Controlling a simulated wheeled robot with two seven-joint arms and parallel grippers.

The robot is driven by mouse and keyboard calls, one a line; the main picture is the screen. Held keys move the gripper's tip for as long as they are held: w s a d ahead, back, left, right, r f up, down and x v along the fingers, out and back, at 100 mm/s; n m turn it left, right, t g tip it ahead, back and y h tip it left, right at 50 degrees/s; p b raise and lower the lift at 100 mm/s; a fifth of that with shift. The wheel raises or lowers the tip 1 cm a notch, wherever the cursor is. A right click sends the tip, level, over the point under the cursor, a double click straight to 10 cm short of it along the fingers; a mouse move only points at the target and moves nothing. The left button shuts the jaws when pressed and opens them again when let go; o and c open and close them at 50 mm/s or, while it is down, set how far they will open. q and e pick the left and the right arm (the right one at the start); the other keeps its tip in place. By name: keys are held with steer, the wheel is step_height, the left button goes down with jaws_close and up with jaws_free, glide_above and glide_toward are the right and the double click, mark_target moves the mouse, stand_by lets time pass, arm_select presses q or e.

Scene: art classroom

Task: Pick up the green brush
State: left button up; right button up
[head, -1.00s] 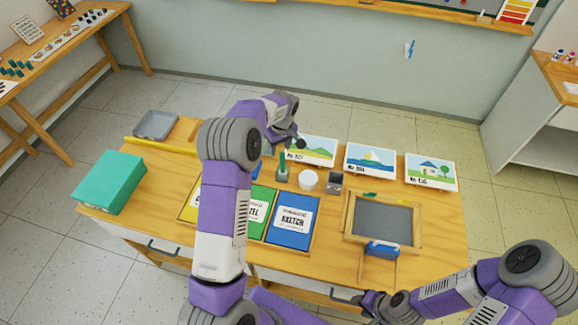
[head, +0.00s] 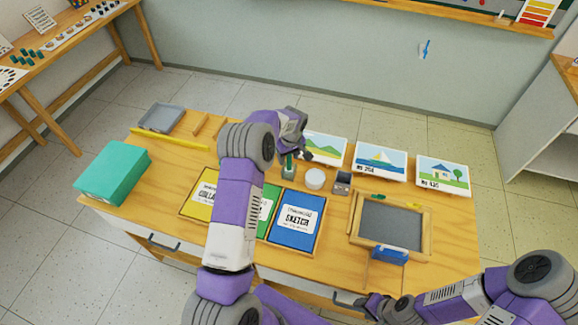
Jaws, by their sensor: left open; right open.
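A small green upright item (head: 289,163), which may be the green brush, stands in a small grey holder (head: 288,174) at the middle back of the table. My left gripper (head: 307,154) hangs just above and to the right of it, open and empty; its fingers are small and partly hidden by the wrist. Whether it touches the item I cannot tell. Another small green item (head: 379,197) lies at the top edge of the framed grey board (head: 390,222). My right gripper (head: 374,304) is open at the table's front edge, away from both.
A white round pot (head: 315,179) and a small dark grey block (head: 342,183) stand right of the holder. Picture cards (head: 380,160) line the back edge. Yellow, green and blue (head: 297,217) folders lie in front, partly behind my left arm. A teal box (head: 113,172) stands left.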

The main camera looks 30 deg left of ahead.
arm_select(q)
steer(key=shift+c, duration=0.4)
jaws_close()
steer(key=shift+r, duration=0.1)
